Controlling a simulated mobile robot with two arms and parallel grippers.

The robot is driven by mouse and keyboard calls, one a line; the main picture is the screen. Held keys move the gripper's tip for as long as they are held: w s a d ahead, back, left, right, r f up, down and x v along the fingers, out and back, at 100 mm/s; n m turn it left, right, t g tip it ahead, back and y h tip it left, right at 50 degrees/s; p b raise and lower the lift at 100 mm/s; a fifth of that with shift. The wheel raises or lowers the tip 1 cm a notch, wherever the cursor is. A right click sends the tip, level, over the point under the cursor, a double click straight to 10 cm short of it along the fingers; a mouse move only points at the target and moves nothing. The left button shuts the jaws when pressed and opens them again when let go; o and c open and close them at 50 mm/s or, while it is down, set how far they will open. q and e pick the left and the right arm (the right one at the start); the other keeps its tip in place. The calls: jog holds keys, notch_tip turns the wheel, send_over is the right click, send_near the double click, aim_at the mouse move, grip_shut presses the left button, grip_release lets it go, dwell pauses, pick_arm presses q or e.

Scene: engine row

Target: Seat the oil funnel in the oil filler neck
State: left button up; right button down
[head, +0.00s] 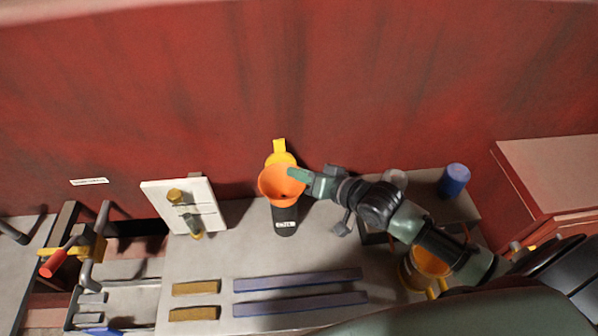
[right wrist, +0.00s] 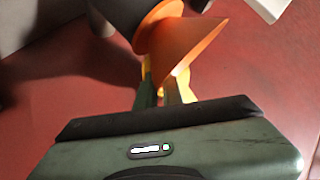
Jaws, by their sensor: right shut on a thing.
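The orange funnel (head: 281,186) is at the middle of the head view, wide mouth up. Below it stands the dark oil filler neck (head: 285,222), with a small white label. The funnel overlaps the neck's top, and its spout is hidden, so I cannot tell whether it is in the neck. A yellow cap (head: 280,150) shows behind the funnel. My right gripper (head: 300,176) is shut on the funnel's right rim. In the right wrist view the funnel (right wrist: 190,45) is at the fingertips, with a dark round part beside it. My left gripper is not in view.
A white plate with a brass fitting (head: 207,216) stands left of the neck. Blue bars (head: 300,280) and tan blocks (head: 195,289) lie in front. A blue cylinder (head: 454,180) and an orange-yellow container (head: 430,262) are at right. The red wall (head: 300,80) rises behind.

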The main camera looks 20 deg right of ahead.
jog(key=c, duration=1.5)
grip_release()
jog(key=shift+s+d, duration=0.15)
jog(key=shift+s, duration=0.1)
jog(key=shift+b+v, duration=0.95)
jog(key=shift+v, duration=2.7)
jog(key=shift+r, duration=0.15)
